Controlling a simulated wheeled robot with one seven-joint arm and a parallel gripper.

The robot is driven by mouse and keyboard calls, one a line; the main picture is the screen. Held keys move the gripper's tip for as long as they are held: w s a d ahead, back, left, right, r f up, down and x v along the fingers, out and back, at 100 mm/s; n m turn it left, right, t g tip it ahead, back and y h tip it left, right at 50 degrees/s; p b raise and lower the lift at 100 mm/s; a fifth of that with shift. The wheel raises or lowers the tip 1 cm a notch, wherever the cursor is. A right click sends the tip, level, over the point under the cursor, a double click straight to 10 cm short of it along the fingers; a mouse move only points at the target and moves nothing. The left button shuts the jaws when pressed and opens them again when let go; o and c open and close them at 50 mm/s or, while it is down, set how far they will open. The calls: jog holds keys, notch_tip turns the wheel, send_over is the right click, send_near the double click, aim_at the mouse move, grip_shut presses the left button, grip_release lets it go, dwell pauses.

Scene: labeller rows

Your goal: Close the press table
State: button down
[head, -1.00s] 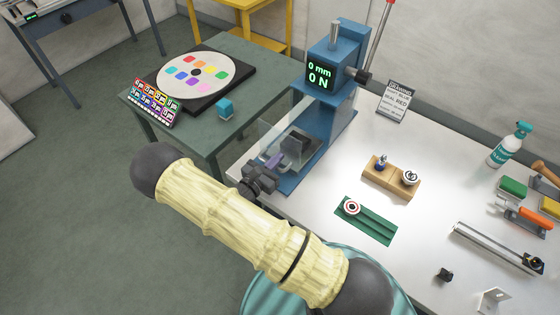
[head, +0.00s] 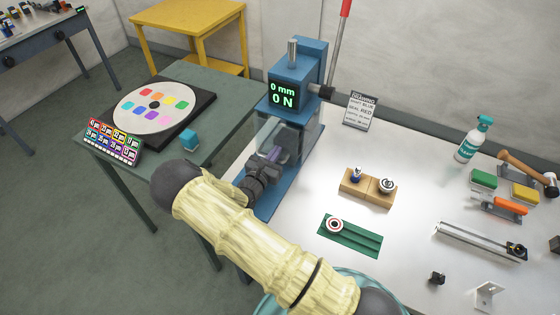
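The blue press (head: 302,75) stands at the left end of the white-topped table (head: 400,140). Its display reads 0 mm and 0 N. A clear guard panel (head: 277,132) stands across the front of the press, below the display. My arm hides part of the base and the table's near left edge.
A wooden holder (head: 367,188), a green fixture (head: 350,238) and a sign (head: 360,110) are right of the press. A spray bottle (head: 473,138) and tools stand farther right. A green table (head: 212,90) with a colour-patch disc (head: 157,105) is at left.

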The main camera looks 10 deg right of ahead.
jog(key=shift+x, duration=0.9)
jog(key=shift+s+a, duration=0.1)
jog(key=shift+s, duration=0.05)
jog(key=shift+s+a, duration=0.35)
jog(key=shift+s, duration=0.05)
jog(key=b+v, duration=0.2)
jog(key=v, duration=1)
jog(key=shift+s+a+b, duration=0.15)
jog(key=shift+s+b, duration=0.1)
jog(key=shift+b, duration=0.05)
